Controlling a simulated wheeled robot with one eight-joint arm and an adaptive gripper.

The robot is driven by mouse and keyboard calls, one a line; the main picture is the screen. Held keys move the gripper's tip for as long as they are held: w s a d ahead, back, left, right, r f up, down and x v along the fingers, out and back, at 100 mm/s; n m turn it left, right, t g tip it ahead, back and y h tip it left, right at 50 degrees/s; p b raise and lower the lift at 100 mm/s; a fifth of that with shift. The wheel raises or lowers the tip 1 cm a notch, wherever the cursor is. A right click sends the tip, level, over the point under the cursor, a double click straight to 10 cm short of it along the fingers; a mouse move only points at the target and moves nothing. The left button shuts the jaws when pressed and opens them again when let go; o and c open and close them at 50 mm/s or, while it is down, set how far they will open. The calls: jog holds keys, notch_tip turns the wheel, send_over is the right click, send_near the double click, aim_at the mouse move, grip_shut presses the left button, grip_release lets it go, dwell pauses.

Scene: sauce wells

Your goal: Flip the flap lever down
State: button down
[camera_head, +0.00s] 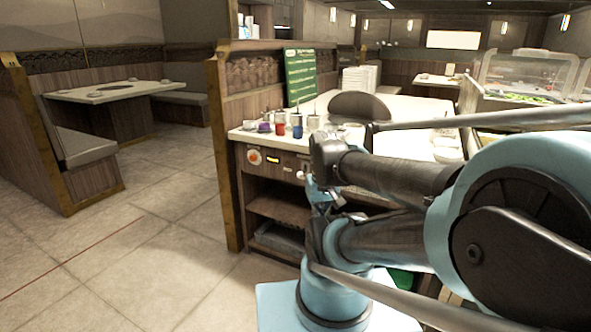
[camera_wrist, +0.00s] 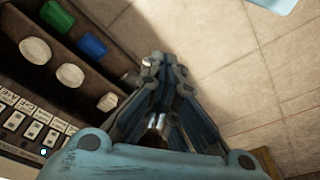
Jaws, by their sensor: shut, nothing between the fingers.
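The counter's front panel (camera_head: 284,161) carries a round orange-red knob (camera_head: 254,157), a small yellow horizontal fitting (camera_head: 272,160) and a small pale knob (camera_head: 301,175) at its right. I cannot tell for sure which of these is the flap lever; part of the panel is hidden behind my arm. My gripper (camera_head: 316,190) is just right of the pale knob and slightly below it. In the wrist view my gripper (camera_wrist: 152,62) has its fingertips together with nothing between them, beside the counter's front edge. A small pale spot shows at the tips; contact cannot be told.
On the counter stand a red cup (camera_head: 280,128), a blue cup (camera_head: 297,131), other containers and a green menu board (camera_head: 300,77). Open shelves (camera_head: 278,208) lie below the panel. Tiled floor (camera_head: 150,240) is clear to the left, before a booth table (camera_head: 108,92).

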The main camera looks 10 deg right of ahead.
jog(key=w+r+n+h, duration=0.1)
jog(key=w+r+n, duration=0.1)
jog(key=w+r, duration=0.55)
jog(key=w+r+n+h, duration=0.1)
jog(key=w+r+n, duration=0.25)
jog(key=w, duration=0.65)
jog(key=w+a+r+n+h, duration=0.1)
jog(key=w+a+n, duration=0.1)
jog(key=w, duration=1)
jog(key=w+a+f+n+h, duration=0.1)
jog(key=w+a, duration=0.1)
jog(key=w, duration=0.4)
jog(key=w+a+f+n, duration=0.1)
jog(key=w+f+n, duration=0.1)
jog(key=w, duration=0.5)
send_near(302, 173)
notch_tip(302, 173, down, 5)
jog(key=w, duration=0.3)
jog(key=shift+d+f, duration=0.1)
jog(key=shift+f, duration=0.65)
